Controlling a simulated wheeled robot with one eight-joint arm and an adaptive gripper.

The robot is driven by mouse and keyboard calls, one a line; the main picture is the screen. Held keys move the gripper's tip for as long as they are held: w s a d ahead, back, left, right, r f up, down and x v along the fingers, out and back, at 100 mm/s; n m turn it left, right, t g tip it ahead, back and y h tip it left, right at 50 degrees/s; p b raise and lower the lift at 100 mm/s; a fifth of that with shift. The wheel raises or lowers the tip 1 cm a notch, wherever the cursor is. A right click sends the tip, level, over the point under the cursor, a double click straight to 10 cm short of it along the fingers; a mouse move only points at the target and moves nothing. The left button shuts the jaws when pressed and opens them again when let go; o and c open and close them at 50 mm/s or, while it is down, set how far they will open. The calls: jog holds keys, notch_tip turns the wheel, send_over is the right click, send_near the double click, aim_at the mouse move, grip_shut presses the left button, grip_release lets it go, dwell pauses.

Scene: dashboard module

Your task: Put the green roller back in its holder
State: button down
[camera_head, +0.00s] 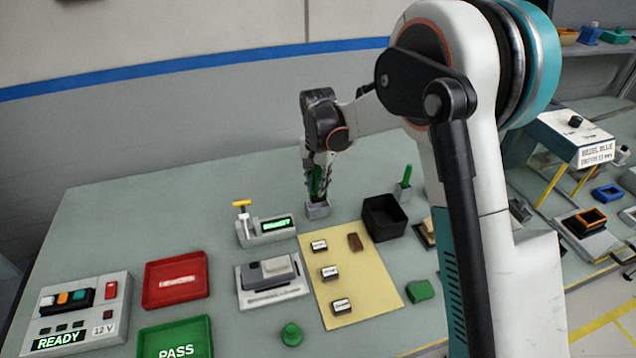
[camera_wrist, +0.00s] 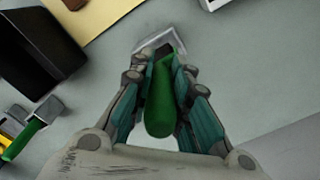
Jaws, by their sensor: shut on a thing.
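My gripper (camera_head: 319,184) is shut on a green roller (camera_wrist: 161,100), which runs lengthwise between the fingers. The roller also shows as a green strip between the fingers in the head view (camera_head: 318,181). A small grey holder (camera_head: 318,210) stands on the bench directly below the fingertips. In the wrist view the roller's far end overlaps this grey holder (camera_wrist: 153,43). The roller looks close to upright. I cannot tell how far its lower end is inside the holder, as the fingers hide part of it.
A black bin (camera_head: 384,231) and another green-handled tool (camera_head: 407,175) in a grey stand are to the right. A yellow mat (camera_head: 372,290) with labelled blocks lies in front. A grey device with a green display (camera_head: 268,240) stands left. Bench space behind is clear.

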aim_at(318, 167)
jog(key=shift+f+b, duration=1.85)
jog(key=shift+f, duration=0.7)
jog(key=c, duration=1.5)
grip_release()
jog(key=shift+o, duration=0.3)
notch_tip(318, 167, up, 12)
